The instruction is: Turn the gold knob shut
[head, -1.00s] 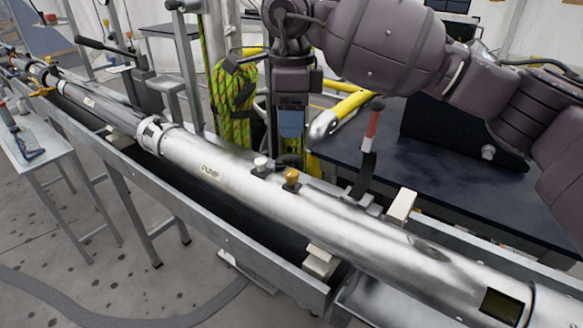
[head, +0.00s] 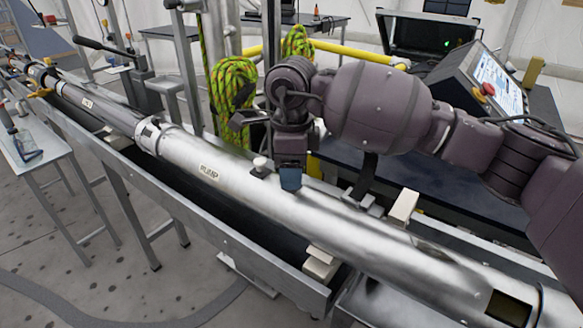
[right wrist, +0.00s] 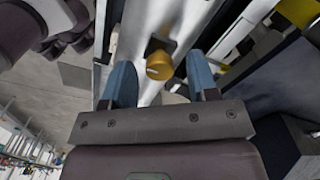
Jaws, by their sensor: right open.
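The gold knob (right wrist: 159,66) shows in the right wrist view on the side of the silver pump tube (right wrist: 165,20). It lies between the two blue fingertips of my right gripper (right wrist: 160,84), a little beyond them, and I see no contact. In the head view my right gripper (head: 290,180) is over the pump tube (head: 330,215) and hides the gold knob. The right gripper is open and holds nothing. A white knob (head: 261,164) stands on the tube just left of the gripper. My left gripper does not show.
The tube rests in a long metal trough (head: 215,228) on legs. Behind are a dark table, a yellow rail (head: 355,54) and a control panel (head: 495,85).

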